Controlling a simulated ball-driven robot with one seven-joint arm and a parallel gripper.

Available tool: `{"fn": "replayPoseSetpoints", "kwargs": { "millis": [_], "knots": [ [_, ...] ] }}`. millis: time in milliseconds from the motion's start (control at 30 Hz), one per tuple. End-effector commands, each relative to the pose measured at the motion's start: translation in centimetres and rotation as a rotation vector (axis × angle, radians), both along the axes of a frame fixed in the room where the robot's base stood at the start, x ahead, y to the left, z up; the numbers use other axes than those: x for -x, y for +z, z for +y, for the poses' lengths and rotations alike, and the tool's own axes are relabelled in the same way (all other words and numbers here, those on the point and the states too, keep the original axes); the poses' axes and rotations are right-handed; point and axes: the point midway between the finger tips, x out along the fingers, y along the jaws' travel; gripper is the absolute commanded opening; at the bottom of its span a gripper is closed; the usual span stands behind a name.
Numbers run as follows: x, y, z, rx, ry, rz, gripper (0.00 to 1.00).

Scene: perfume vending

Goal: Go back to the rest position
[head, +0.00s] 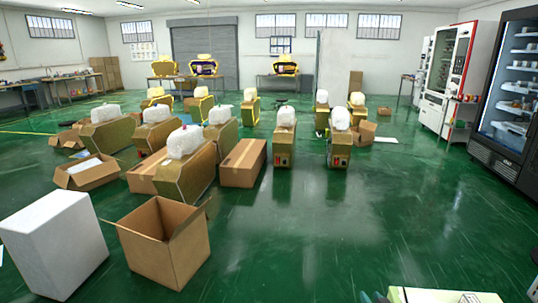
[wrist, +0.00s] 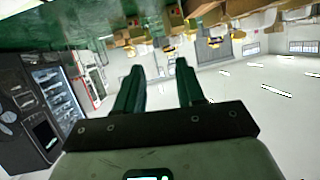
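My gripper (wrist: 160,66) shows in the wrist view with its two dark green fingers apart and nothing between them. It is open and empty, held in the air and touching nothing that I can see. The wrist view is tilted nearly upside down, with the green floor along its top and the ceiling below. In the head view, a pale part of my arm shows at the bottom right edge; the fingers do not show there.
An open cardboard box (head: 165,240) and a white block (head: 54,245) stand at the front left. Several box-like units with white tops, such as one (head: 284,135), fill the middle. A dark vending machine (head: 508,90) stands at right. The green floor (head: 330,230) is clear in front.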

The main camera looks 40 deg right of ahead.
Motion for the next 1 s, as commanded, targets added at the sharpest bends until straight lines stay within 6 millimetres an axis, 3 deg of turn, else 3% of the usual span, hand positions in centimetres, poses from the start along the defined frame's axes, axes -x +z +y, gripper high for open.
{"fn": "replayPoseSetpoints", "kwargs": {
  "millis": [100,233,367,500,600,733,867,1000],
  "knots": [
    [-1.6,0.7,6.9,-0.067,0.221,0.151,0.38],
    [-1.2,1.1,14.7,-0.144,0.409,0.338,0.38],
    [1.5,1.9,22.0,-0.214,0.543,0.545,0.38],
    [6.4,3.7,28.8,-0.274,0.629,0.769,0.38],
    [10.1,5.4,32.1,-0.305,0.652,0.903,0.38],
    [13.9,7.2,34.6,-0.33,0.657,1.024,0.38],
    [15.7,8.2,35.7,-0.343,0.652,1.081,0.38],
    [16.0,8.3,35.8,-0.345,0.651,1.088,0.38]
  ]
}}
